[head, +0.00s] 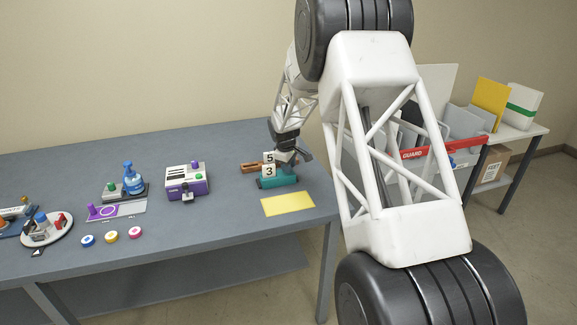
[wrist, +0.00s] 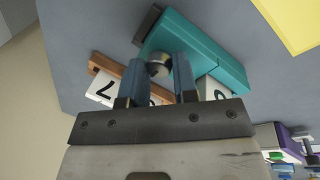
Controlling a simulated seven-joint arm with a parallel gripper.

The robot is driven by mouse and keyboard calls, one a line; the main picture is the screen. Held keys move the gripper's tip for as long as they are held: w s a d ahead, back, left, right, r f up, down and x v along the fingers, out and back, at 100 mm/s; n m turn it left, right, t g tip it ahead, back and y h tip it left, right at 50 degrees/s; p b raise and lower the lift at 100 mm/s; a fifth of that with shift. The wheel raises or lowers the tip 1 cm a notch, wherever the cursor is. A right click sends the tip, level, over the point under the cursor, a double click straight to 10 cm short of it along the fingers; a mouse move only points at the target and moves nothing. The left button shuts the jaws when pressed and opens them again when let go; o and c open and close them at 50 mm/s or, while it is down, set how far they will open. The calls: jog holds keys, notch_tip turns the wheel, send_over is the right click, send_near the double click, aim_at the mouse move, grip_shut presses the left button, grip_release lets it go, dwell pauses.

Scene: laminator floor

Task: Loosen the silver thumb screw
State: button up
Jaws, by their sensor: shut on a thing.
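The silver thumb screw (wrist: 158,68) shows in the wrist view as a small round metal knob on the teal device (wrist: 218,62). My gripper (wrist: 159,62) has one finger on each side of the knob and is shut on it. In the head view the teal device (head: 277,182) sits near the right end of the table, with my gripper (head: 287,157) reaching down at it from behind. The screw itself cannot be made out there. White number tiles (wrist: 104,87) sit beside the device, partly hidden by my fingers in the wrist view.
A brown wooden piece (head: 251,168) lies at the device. A yellow sheet (head: 288,203) lies in front. A red guard bar (head: 425,151) is beyond my arm.

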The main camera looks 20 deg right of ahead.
dwell(0.3)
jog(key=o, duration=0.9)
jog(key=shift+o, duration=0.2)
jog(key=shift+r, duration=0.1)
jog(key=v, duration=0.7)
jog(key=shift+r, duration=0.35)
jog(key=shift+s, duration=0.1)
